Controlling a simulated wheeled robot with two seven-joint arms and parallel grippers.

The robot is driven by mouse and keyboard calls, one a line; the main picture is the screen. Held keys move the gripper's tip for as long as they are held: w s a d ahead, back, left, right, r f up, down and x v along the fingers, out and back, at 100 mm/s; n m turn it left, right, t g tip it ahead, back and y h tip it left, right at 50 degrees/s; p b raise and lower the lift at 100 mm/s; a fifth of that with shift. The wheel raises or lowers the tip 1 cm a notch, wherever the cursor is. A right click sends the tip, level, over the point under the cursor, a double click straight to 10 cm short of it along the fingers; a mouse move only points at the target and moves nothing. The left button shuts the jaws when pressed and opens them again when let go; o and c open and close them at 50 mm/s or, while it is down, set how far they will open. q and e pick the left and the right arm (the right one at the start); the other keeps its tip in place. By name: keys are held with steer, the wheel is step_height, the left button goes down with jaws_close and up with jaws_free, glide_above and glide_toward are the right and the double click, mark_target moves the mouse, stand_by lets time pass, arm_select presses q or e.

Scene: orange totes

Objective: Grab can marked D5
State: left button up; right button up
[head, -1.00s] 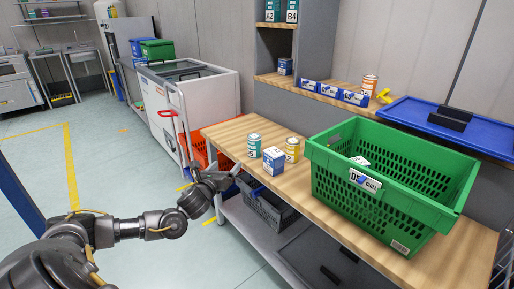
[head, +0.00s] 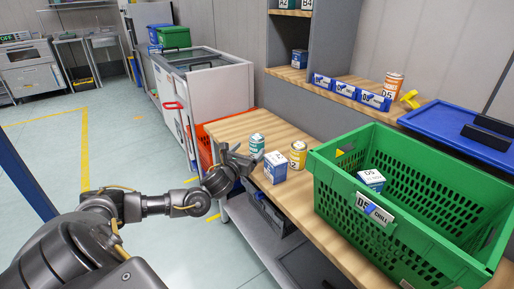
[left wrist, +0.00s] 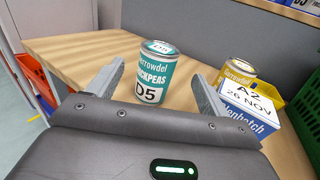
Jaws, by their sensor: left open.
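A teal can (head: 257,143) stands upright on the wooden table; in the left wrist view the can (left wrist: 154,72) shows a white "D5" label and chickpeas lettering. My left gripper (head: 240,156) is open and empty at the table's left edge, just left of the can. In the left wrist view its two fingers (left wrist: 158,72) point toward the can, one on each side in the picture. I cannot tell whether the can is between the tips or just beyond them. My right gripper is out of view.
A blue-white box (head: 275,167), marked A2 in the wrist view, and a yellow can (head: 298,155) stand right of the teal can. A green crate (head: 408,236) holding a box (head: 371,181) is further right. An orange can (head: 393,84), label seemingly D5, stands on the shelf.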

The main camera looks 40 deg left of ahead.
mark_target(254, 145)
arm_select(q)
steer(key=x, duration=0.4)
steer(key=shift+x, duration=2.7)
steer(key=shift+a+r, duration=0.1)
steer(key=shift+r, duration=0.05)
steer(key=c, duration=1.3)
